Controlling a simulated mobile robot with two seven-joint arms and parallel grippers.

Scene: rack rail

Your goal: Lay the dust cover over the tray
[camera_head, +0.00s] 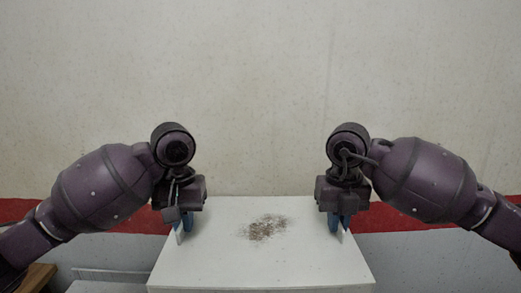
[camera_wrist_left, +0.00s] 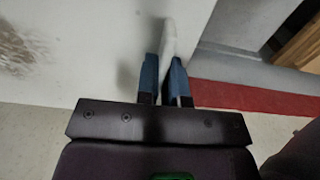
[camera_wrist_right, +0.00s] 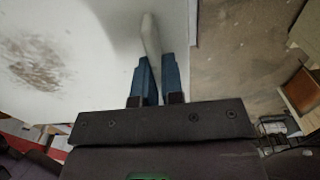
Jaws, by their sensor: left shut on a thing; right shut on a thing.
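A white flat panel, which I take to be the dust cover (camera_head: 262,270), spans between my two grippers and has a brown speckled stain on top. My left gripper (camera_head: 184,226) is shut on a raised white grip at its left edge, which shows between blue fingers in the left wrist view (camera_wrist_left: 168,42). My right gripper (camera_head: 341,222) is shut on a like grip at the right edge, seen in the right wrist view (camera_wrist_right: 150,38). I cannot make out the tray; the panel may hide it. What lies under the panel is hidden.
A pale wall (camera_head: 260,90) stands behind, with a red band (camera_head: 260,210) along its foot. A white ledge or frame (camera_head: 105,275) and a brown wooden piece (camera_head: 35,277) show at the lower left. A brown box (camera_wrist_right: 300,92) lies right in the right wrist view.

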